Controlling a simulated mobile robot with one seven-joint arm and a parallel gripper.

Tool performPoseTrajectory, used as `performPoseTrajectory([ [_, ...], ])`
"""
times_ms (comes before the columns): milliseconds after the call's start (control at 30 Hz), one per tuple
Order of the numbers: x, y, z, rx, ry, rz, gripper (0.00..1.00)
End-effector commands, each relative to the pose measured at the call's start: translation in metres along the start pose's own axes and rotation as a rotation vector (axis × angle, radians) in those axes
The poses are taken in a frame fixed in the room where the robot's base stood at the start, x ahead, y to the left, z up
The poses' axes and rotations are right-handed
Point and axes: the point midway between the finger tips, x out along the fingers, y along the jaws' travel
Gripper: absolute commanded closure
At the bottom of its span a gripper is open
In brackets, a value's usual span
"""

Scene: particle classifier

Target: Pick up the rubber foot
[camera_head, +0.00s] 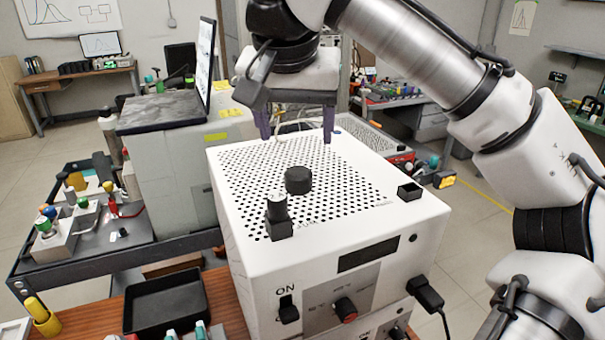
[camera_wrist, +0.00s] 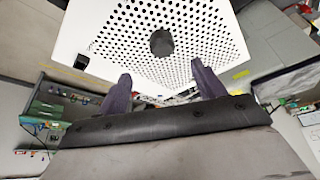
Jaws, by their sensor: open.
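The rubber foot appears to be the short black round piece (camera_head: 298,180) on the perforated top of the white box (camera_head: 237,240). In the wrist view the same black piece (camera_wrist: 162,43) shows on the holed surface, beyond the fingertips and roughly midway between them. My gripper (camera_head: 297,130) is open and empty, with its two purple fingers wide apart. It is above the far part of the box top, behind the black piece in the head view and apart from it. The fingers also show in the wrist view (camera_wrist: 161,76).
A small black square part (camera_head: 410,191) sits at the top's right corner. A black tray (camera_head: 166,303) is on the wooden bench at lower left. A laptop (camera_head: 175,112) stands behind left.

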Motion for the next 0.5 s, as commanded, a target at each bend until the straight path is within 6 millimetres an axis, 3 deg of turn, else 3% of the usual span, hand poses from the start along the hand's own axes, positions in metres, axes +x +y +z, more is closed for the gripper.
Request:
performPoseTrajectory([
  [200, 0.038, -0.001, 0.0, -0.002, -0.001, -0.003, 0.31],
  [500, 0.059, -0.002, -0.001, -0.001, 0.0, -0.003, 0.31],
])
